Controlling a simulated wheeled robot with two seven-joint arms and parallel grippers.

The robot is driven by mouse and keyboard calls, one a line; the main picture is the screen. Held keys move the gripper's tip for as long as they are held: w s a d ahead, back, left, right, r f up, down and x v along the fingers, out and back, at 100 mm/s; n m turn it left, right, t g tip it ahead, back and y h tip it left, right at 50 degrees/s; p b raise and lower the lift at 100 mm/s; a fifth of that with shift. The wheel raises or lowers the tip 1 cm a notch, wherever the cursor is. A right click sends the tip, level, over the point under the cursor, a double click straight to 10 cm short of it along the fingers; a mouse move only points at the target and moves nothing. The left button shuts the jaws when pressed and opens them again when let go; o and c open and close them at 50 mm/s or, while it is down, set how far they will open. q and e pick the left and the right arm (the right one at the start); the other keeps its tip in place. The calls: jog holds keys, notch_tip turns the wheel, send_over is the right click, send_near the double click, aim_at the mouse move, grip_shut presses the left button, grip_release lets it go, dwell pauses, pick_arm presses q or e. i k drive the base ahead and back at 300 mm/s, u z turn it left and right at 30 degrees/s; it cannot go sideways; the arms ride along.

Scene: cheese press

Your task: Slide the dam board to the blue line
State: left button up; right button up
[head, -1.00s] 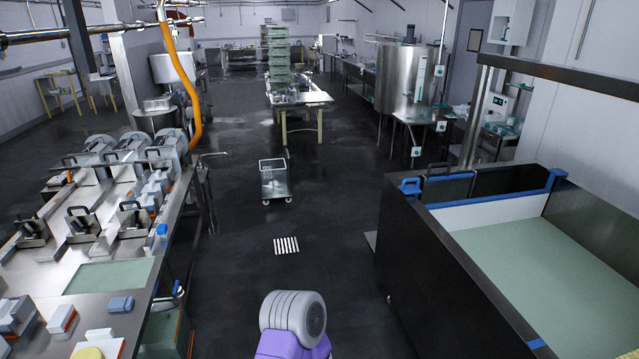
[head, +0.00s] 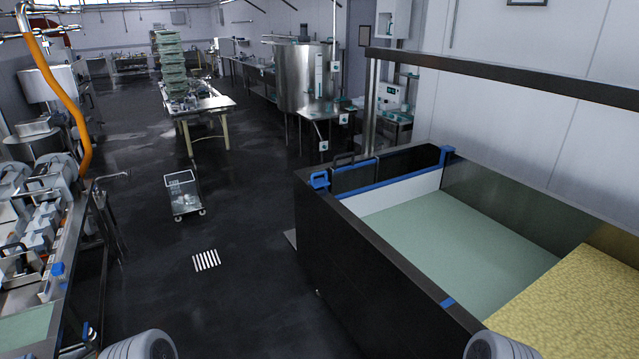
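The dam board (head: 395,194) stands across the far end of the long vat (head: 380,262) on the right. It has a white face, a blue top edge and blue end pieces (head: 320,180) on the vat's rims. A black handle bar shows near its left end. The blue line (head: 447,302) is a short blue mark on the vat's near left rim, well apart from the board. Pale green liquid or floor lies between the board and a yellow grainy mass in the vat. Neither gripper is in view; only rounded grey parts of my arms show at the bottom edge.
A dark beam (head: 500,72) runs above the vat's far side. A small wheeled cart (head: 183,192) and a white striped floor grate (head: 206,260) are left of the vat. A bench with equipment lines the left edge. The dark floor between is mostly clear.

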aim_at(369, 200)
jog(key=u, duration=0.55)
jog(key=k, duration=0.65)
jog(key=u, duration=0.65)
jog(key=i, duration=1.65)
jog(key=z, duration=0.5)
jog(key=i, duration=1.7)
jog(key=z, duration=1.05)
